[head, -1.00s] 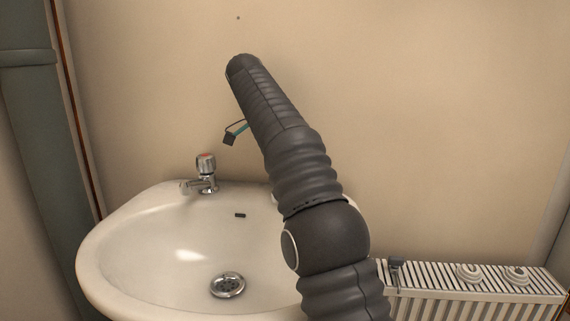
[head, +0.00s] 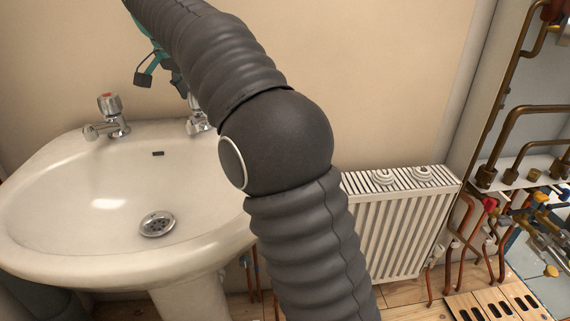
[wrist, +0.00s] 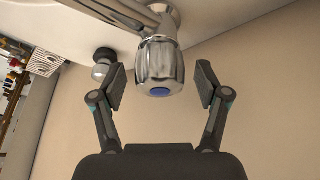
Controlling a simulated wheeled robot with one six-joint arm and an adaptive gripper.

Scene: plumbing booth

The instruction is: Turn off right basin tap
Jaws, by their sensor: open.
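The right basin tap (wrist: 158,66) is chrome with a blue-marked end. In the wrist view it sits between the tips of my open gripper (wrist: 160,90), with gaps on both sides and no contact visible. In the head view part of the right tap (head: 196,126) shows at the basin's back edge, partly hidden by my arm. One finger of my gripper shows there above the basin; the rest is behind my arm. The left tap (head: 108,115), with a red-marked top, stands left of it. The white basin (head: 60,225) fills the lower left.
A white radiator (head: 395,230) stands right of the basin. Copper pipes (head: 525,125) and several valves crowd the far right. The beige wall (head: 370,60) lies close behind the basin. A dark round fitting (wrist: 103,58) is beside the tap in the wrist view.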

